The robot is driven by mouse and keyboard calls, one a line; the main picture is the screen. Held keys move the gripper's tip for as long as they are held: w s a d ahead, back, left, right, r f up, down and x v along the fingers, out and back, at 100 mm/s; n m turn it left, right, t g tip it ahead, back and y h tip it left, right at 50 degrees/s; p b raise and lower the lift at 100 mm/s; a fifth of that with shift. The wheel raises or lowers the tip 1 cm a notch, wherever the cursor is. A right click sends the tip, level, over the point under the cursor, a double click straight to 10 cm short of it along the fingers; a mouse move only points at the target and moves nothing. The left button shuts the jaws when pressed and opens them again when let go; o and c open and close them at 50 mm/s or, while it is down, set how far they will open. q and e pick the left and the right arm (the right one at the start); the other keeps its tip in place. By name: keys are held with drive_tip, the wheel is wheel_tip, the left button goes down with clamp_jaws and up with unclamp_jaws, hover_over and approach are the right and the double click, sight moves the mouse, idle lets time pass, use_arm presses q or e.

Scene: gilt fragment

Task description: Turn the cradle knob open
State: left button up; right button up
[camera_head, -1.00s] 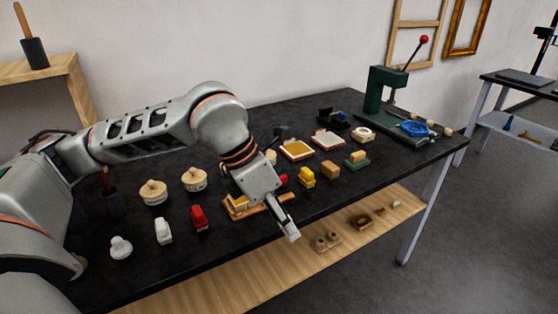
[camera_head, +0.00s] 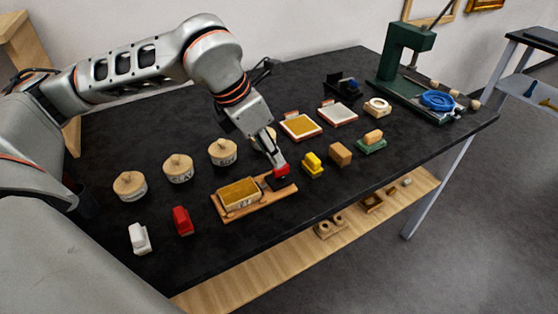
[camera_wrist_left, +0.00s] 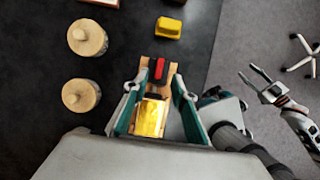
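The wooden cradle (camera_head: 226,211) lies on the black table, with a gilt block (camera_head: 239,193) in it. Its red knob (camera_head: 281,170) is at the right end. In the left wrist view the red knob (camera_wrist_left: 159,68) lies ahead, in line between the fingers, with the gilt block (camera_wrist_left: 150,118) nearer. My left gripper (camera_head: 277,163) is just over the knob; its fingers (camera_wrist_left: 156,90) are apart with nothing between them gripped. I cannot tell whether they touch the knob. My right gripper (camera_wrist_left: 262,88) shows only in the left wrist view, off the table's side, fingers apart.
A yellow block (camera_head: 312,165) and a tan block (camera_head: 340,153) stand close right of the knob. Several lidded jars (camera_head: 178,168) stand behind and left. A red piece (camera_head: 182,221) and a white piece (camera_head: 139,238) are at front left. A green press (camera_head: 405,60) stands far right.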

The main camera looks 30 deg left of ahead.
sight(281, 172)
use_arm(q)
drive_tip(key=shift+x, duration=2.75)
clamp_jaws()
